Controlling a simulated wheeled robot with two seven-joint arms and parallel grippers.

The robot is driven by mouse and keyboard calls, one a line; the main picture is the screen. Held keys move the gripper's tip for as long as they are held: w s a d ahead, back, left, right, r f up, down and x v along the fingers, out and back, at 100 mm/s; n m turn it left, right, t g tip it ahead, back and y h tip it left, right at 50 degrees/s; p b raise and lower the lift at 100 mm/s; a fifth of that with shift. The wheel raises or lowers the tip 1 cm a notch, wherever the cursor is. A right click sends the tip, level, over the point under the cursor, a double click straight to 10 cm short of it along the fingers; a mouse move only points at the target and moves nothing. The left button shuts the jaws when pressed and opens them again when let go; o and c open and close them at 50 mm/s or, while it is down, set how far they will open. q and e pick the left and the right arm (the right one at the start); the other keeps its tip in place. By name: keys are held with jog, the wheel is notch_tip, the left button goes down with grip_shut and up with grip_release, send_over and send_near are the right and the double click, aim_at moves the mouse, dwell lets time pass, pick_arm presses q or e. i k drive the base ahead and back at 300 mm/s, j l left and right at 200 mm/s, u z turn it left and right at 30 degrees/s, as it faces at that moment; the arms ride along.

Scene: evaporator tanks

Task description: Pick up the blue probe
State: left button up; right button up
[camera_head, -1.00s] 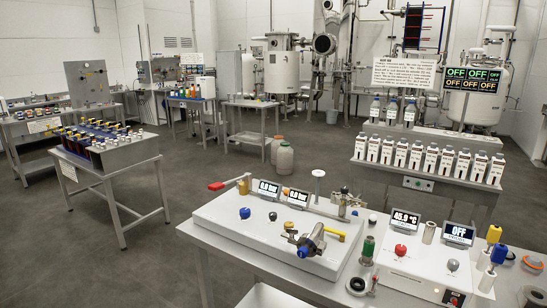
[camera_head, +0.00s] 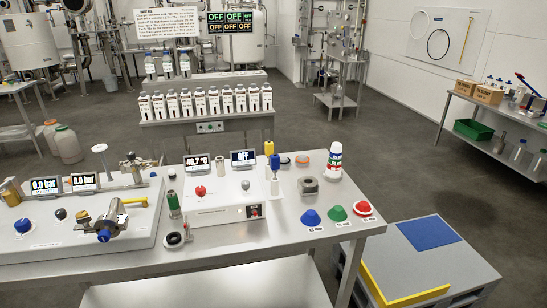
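The blue probe (camera_head: 274,162) appears to be the blue-topped upright piece with a grey lower part on the front bench (camera_head: 336,250). It stands right of the white control box (camera_head: 226,214). A similar yellow-topped piece (camera_head: 269,147) stands just behind it, partly overlapped by the blue one. Neither of my grippers is in view, and nothing is seen touching the probe.
A low platform with yellow edging (camera_head: 400,300) stands right of the bench. Bottles (camera_head: 200,102) stand behind.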

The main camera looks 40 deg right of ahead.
aim_at(275, 158)
jog(key=z, duration=1.15)
